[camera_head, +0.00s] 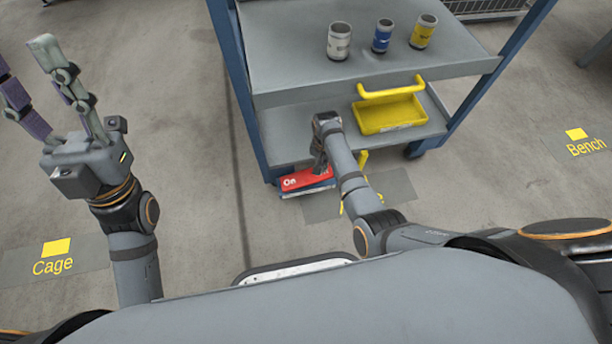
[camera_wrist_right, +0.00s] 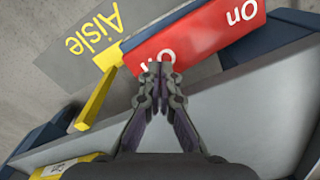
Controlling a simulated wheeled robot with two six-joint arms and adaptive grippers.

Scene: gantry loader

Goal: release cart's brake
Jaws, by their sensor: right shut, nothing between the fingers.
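The cart (camera_head: 283,130) has blue posts and grey shelves. Its red brake pedal (camera_head: 309,182) sits low at the near left, marked "On" at its left end. The pedal also shows in the right wrist view (camera_wrist_right: 205,38), with a second marking partly hidden by my fingertips. My right gripper (camera_head: 319,165) is shut and empty, pointing down at the pedal's end away from "On"; the wrist view shows its closed fingertips (camera_wrist_right: 160,70) over that marking. I cannot tell whether they touch. My left gripper (camera_head: 45,85) is raised at the left, open and empty, far from the cart.
Three cans, white (camera_head: 339,42), blue (camera_head: 382,37) and yellow (camera_head: 423,32), stand on the top shelf. A yellow bin (camera_head: 390,114) is on the lower shelf. A yellow bar (camera_wrist_right: 98,102) is beside the pedal. Floor labels read "Cage" (camera_head: 53,264), "Bench" (camera_head: 585,146) and "Aisle" (camera_wrist_right: 95,35).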

